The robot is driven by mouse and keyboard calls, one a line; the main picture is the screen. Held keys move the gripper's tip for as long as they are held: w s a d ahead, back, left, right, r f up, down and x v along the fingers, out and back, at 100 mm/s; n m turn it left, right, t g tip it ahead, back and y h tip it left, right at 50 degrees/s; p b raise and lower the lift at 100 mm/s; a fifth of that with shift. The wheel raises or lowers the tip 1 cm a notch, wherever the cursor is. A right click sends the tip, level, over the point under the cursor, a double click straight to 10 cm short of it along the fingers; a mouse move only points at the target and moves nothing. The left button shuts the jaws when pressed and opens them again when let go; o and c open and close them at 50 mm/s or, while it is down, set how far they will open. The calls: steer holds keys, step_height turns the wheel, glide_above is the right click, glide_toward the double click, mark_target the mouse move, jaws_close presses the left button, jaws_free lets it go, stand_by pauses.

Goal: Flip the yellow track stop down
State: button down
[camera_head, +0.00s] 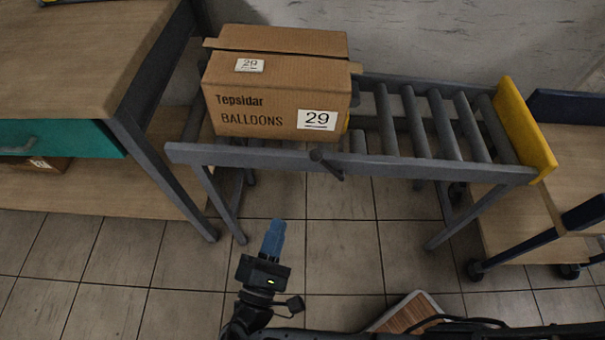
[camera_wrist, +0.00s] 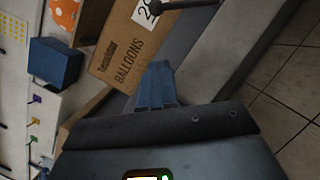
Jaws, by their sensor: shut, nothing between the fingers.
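The yellow track stop (camera_head: 525,128) stands up at the right end of the grey roller track (camera_head: 350,163). It rises above the rollers. A cardboard box (camera_head: 265,110) marked "Tepsidar BALLOONS 29" rests on the left part of the track, and it also shows in the wrist view (camera_wrist: 120,50). My gripper (camera_head: 275,228) is below and in front of the track, left of its middle, well away from the yellow stop. Its blue fingers are together and hold nothing. They also show in the wrist view (camera_wrist: 158,72). The yellow stop is not seen in the wrist view.
A dark lever with a round knob (camera_head: 317,156) sticks out from the track's front rail. A wooden workbench (camera_head: 70,50) stands at left, and a wheeled wooden cart (camera_head: 530,215) at right. A wood-topped piece (camera_head: 408,312) is low at the front. Tiled floor before the track is open.

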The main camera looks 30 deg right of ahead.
steer(key=s+d+r+p+x, duration=0.1)
steer(key=s+p+x, duration=0.1)
steer(key=x, duration=1.1)
steer(key=shift+r+p, duration=0.3)
steer(key=shift+p, duration=0.6)
steer(key=shift+d+r, duration=0.1)
